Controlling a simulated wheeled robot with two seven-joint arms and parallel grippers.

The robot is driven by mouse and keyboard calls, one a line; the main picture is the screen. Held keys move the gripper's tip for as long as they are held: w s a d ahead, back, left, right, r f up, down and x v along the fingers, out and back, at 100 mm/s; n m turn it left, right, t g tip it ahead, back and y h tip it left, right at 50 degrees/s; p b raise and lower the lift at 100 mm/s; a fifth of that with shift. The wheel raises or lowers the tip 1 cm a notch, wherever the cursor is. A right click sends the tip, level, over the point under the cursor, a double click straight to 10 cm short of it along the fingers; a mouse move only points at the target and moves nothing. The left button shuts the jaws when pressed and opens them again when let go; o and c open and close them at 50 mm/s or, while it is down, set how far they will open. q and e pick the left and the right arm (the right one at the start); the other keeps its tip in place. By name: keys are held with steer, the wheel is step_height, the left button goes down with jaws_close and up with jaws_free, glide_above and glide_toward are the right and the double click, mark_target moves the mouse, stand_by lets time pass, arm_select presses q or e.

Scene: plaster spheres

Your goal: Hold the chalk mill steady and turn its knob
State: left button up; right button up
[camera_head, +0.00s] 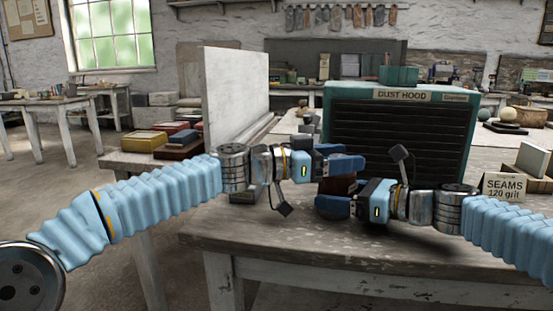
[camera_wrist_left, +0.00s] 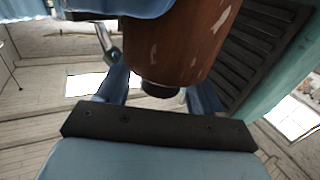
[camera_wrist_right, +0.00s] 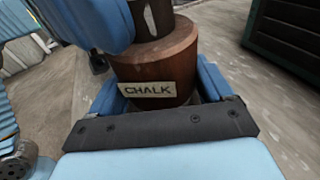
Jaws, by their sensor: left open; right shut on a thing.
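The chalk mill is a reddish-brown wooden cylinder (camera_head: 337,186), mostly hidden between my grippers in the head view. In the right wrist view its wide body (camera_wrist_right: 155,65) carries a CHALK label (camera_wrist_right: 147,90). My right gripper (camera_head: 328,204) is shut on this body, one finger on each side. In the left wrist view the scuffed upper part of the mill (camera_wrist_left: 190,45) ends in a small dark piece (camera_wrist_left: 160,90), which looks like the knob. My left gripper (camera_head: 345,157) is open at the top of the mill, its fingers apart on either side; contact cannot be told.
A green dust hood (camera_head: 400,135) stands close behind the grippers. A pale upright panel (camera_head: 235,95) is behind my left arm. A SEAMS box (camera_head: 505,186) is at the right. The table's front (camera_head: 330,245) is clear.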

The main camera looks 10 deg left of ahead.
arm_select(q)
steer(key=n+t+y, duration=0.3)
steer(key=t, duration=0.1)
steer(key=shift+t, duration=0.3)
steer(key=v, duration=1.2)
steer(key=w+d+r+n+g+h, duration=0.2)
steer(key=w+d+r+g+h, duration=0.1)
steer(key=w+d+g+h, duration=0.15)
steer(key=w+a+f+m+g, duration=0.2)
steer(key=a+f+m+g, duration=0.1)
steer(key=a+m+g, duration=0.2)
steer(key=a+m, duration=0.2)
steer(key=m, duration=0.1)
steer(key=shift+a+f, duration=0.25)
steer(key=shift+a, duration=0.1)
